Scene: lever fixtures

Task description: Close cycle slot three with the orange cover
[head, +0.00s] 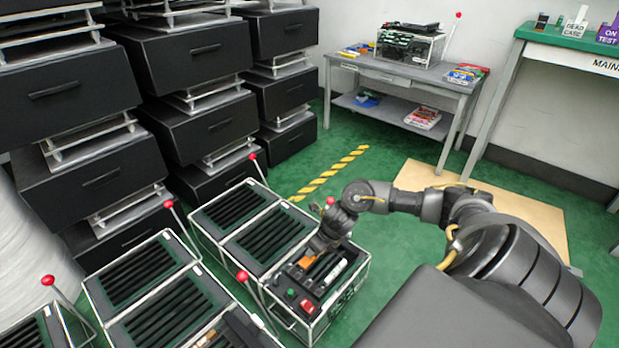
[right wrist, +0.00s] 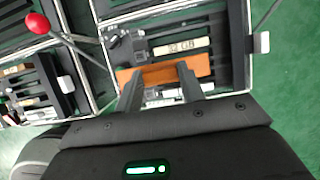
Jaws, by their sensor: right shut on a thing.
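The orange cover (head: 309,261) is a flat bar over the open control case (head: 352,287) at the bottom centre of the head view. My right gripper (head: 319,246) reaches down to it from the right. In the right wrist view the orange cover (right wrist: 166,74) lies across the fingertips of my right gripper (right wrist: 160,84), which is shut on it. Below it lies the case's interior (right wrist: 220,58) with dark bars and a "32 GB" label strip. I cannot tell whether the cover touches the slot, or which slot is number three. My left gripper is not in view.
Several grilled cases (head: 237,204) with red-ball levers stand left of the control case. One lever ball (head: 242,276) rises close beside it. Black drawer stacks (head: 190,60) fill the left background. A grey table (head: 400,71) and green bench (head: 580,40) stand behind. Green floor is free in between.

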